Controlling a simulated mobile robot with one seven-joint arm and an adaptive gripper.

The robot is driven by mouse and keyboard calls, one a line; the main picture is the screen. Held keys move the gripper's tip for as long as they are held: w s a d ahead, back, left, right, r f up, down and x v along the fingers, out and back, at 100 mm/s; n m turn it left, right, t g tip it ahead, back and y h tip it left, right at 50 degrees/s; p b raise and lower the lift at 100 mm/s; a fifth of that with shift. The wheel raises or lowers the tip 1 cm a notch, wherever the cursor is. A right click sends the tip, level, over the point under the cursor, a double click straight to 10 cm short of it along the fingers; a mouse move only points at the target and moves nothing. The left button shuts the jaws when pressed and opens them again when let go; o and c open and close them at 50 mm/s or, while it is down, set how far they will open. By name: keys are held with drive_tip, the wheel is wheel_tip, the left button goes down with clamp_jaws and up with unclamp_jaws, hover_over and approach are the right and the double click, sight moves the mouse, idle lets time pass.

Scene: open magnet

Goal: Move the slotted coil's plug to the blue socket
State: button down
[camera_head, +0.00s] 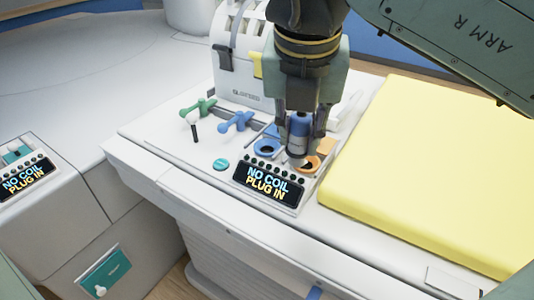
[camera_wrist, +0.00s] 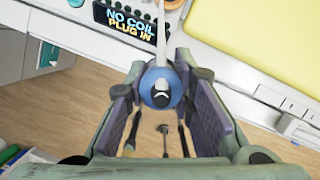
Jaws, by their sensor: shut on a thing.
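My gripper (camera_head: 300,138) is shut on a plug (camera_head: 299,124) with a blue body and a grey lower end. In the wrist view the plug's blue round end (camera_wrist: 162,88) sits between both fingers, with a pale cable running up from it. In the head view the plug is upright, and its lower end overlaps the left side of the orange socket (camera_head: 313,162); I cannot tell whether they touch. The blue socket (camera_head: 265,150) is just left of the plug, with its dark opening showing. The slotted white coil (camera_head: 240,82) stands behind, partly hidden by my gripper.
A display (camera_head: 270,184) in front of the sockets reads "NO COIL PLUG IN". Green (camera_head: 198,108) and blue (camera_head: 236,122) handled pieces and a small dark-stemmed knob (camera_head: 194,128) lie to the left. A yellow pad (camera_head: 430,170) fills the right.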

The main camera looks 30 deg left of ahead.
drive_tip(key=w+a+p, duration=0.3)
drive_tip(key=w+a, duration=0.9)
drive_tip(key=w, duration=0.1)
drive_tip(key=shift+a+p, duration=0.35)
drive_tip(key=shift+p, duration=0.05)
idle(0.3)
wheel_tip(320, 180, down, 10)
drive_tip(key=b, duration=0.8)
drive_tip(key=shift+s+f+b, duration=0.1)
drive_tip(key=shift+f+b, duration=1.45)
drive_tip(key=shift+f, duration=0.15)
idle(0.5)
drive_tip(key=c, duration=1.3)
unclamp_jaws()
